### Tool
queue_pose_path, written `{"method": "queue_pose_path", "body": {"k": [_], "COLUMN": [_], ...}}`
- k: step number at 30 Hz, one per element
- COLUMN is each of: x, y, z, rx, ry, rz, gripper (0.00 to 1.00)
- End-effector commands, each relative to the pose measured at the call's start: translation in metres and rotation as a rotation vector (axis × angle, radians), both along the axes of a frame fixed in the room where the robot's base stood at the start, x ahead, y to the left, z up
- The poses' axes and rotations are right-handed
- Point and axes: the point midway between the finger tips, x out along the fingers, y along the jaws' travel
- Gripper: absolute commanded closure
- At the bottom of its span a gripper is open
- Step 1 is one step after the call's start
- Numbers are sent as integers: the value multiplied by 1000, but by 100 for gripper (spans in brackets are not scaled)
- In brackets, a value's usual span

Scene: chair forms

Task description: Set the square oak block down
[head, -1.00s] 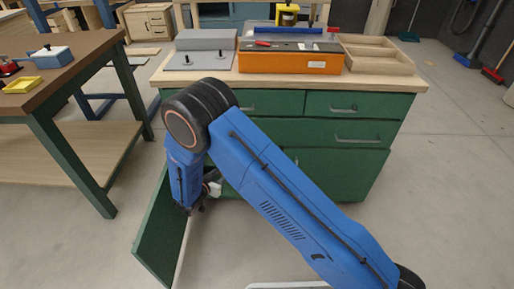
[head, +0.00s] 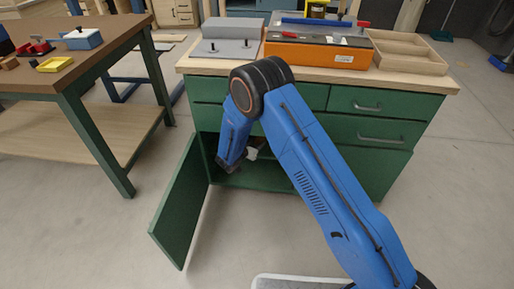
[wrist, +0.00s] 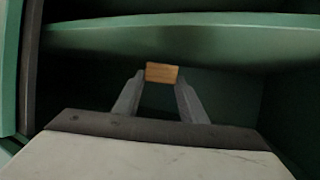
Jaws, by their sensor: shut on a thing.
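The square oak block (wrist: 162,72) is a small light-brown piece with visible grain, seen in the wrist view. My gripper (wrist: 160,84) is shut on it, with one grey finger at each side of the block. In the head view my gripper (head: 230,167) is at the open lower left compartment of the green cabinet (head: 372,133); the block cannot be made out there. In the wrist view a green shelf edge or panel (wrist: 190,38) runs across above the block, with the dark interior behind it. I cannot tell how far the block is above the compartment floor.
The green cabinet door (head: 178,205) stands swung open left of my arm. The cabinet's worktop carries an orange case (head: 318,52), a wooden tray (head: 408,52) and a grey fixture (head: 222,49). A brown-topped workbench (head: 90,70) stands left.

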Motion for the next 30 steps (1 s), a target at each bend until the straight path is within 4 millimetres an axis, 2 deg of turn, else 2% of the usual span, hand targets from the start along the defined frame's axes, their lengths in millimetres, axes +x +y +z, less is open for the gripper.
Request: {"method": "queue_pose_path", "body": {"k": [8, 20, 21, 23, 30], "x": [3, 2, 2, 2, 2], "y": [-1, -1, -1, -1, -1], "z": [-34, -38, -38, -38, -38], "rx": [-1, -1, 0, 0, 0], "ry": [1, -1, -1, -1, -1], "rz": [-1, 0, 0, 0, 0], "gripper": [87, 87, 57, 43, 43]}}
